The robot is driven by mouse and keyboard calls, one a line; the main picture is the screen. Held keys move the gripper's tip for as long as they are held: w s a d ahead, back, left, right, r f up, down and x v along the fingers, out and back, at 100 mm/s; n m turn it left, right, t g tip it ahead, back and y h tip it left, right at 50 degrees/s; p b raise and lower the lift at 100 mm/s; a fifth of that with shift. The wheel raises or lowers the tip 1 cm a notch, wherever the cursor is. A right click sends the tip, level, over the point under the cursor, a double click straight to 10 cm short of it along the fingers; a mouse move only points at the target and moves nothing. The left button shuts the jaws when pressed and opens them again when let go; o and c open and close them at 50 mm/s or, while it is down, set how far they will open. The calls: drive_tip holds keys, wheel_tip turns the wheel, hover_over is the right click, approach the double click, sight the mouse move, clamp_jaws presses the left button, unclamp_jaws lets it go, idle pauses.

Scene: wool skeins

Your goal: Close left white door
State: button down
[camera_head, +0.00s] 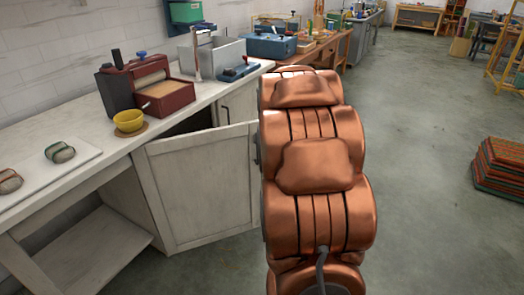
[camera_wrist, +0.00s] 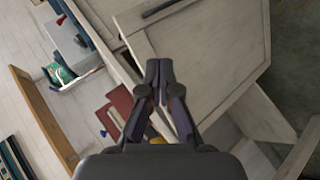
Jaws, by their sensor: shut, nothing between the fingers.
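The left white door (camera_head: 203,185) is a pale wooden cabinet panel under the counter. It stands swung open, with a dark gap behind its top edge. In the wrist view the pale panel (camera_wrist: 215,55) fills the upper right, tilted. My gripper (camera_wrist: 160,68) is shut and empty, its fingertips close to the panel's edge. I cannot tell whether they touch it. In the head view my copper arm hides most of the gripper and the door's far right side.
The white counter (camera_head: 85,172) carries a red-and-black box (camera_head: 165,90), a yellow bowl (camera_head: 129,121) and wool skeins (camera_head: 60,152). An open shelf (camera_head: 95,245) lies left of the door. Stacked coloured slabs (camera_head: 500,165) stand at right. The grey floor between is clear.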

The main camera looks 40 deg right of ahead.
drive_tip(key=d+f+n+t+y+b, duration=0.3)
drive_tip(key=d+f+n+t+b, duration=0.3)
drive_tip(key=d+f, duration=0.35)
drive_tip(key=w+d+f+n+p, duration=0.1)
drive_tip(key=w+d+f, duration=0.1)
drive_tip(key=w, duration=1.1)
drive_tip(key=shift+f, duration=0.45)
drive_tip(key=shift+w, duration=0.1)
